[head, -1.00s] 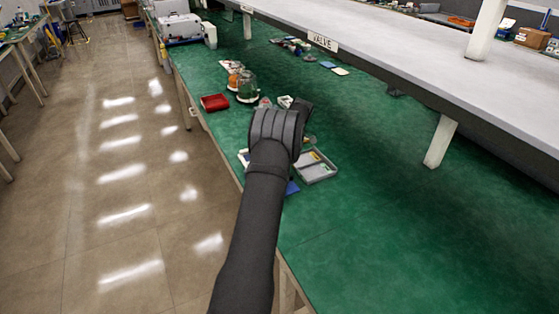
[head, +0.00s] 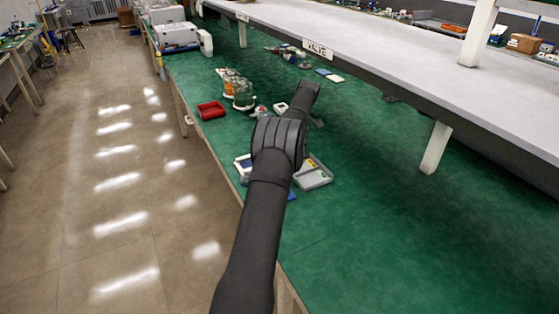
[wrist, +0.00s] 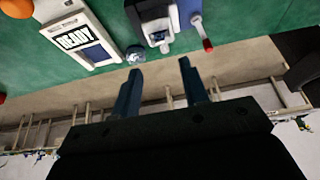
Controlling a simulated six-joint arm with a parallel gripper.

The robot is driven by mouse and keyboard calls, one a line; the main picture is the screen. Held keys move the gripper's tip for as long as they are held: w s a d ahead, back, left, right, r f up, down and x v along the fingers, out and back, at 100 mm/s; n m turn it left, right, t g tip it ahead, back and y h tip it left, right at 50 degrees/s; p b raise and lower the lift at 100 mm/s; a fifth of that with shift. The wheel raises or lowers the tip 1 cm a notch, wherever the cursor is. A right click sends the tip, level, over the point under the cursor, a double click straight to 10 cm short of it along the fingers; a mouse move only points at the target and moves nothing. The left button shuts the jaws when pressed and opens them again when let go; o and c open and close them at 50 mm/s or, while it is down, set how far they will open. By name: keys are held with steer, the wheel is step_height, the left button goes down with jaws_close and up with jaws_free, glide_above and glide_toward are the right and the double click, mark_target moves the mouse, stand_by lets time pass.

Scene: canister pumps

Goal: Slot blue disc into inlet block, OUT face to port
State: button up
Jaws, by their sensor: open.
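My gripper (wrist: 160,72) is open and empty in the wrist view, its two dark blue fingers spread above the bench edge. A small round blue-and-white piece (wrist: 135,54) lies just beyond the left fingertip; I cannot tell whether it is the blue disc or which face shows. A white block with blue sides and a dark opening (wrist: 157,36) stands beyond the fingers and may be the inlet block. A lever with a red handle (wrist: 207,45) is beside it. In the head view the fingers are too small to make out beyond my dark arm.
A tray labelled READY (wrist: 92,50) lies left of the block in the wrist view. The head view shows a grey parts tray (head: 318,182), a red bin (head: 211,110) and jars (head: 242,95). A shelf (head: 390,60) overhangs the green bench (head: 370,240), which is clear at front right.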

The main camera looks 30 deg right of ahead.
steer(key=shift+v, duration=1.3)
steer(key=x, duration=1.1)
steer(key=shift+a+f, duration=0.15)
steer(key=shift+f, duration=0.25)
steer(key=shift+r, duration=0.25)
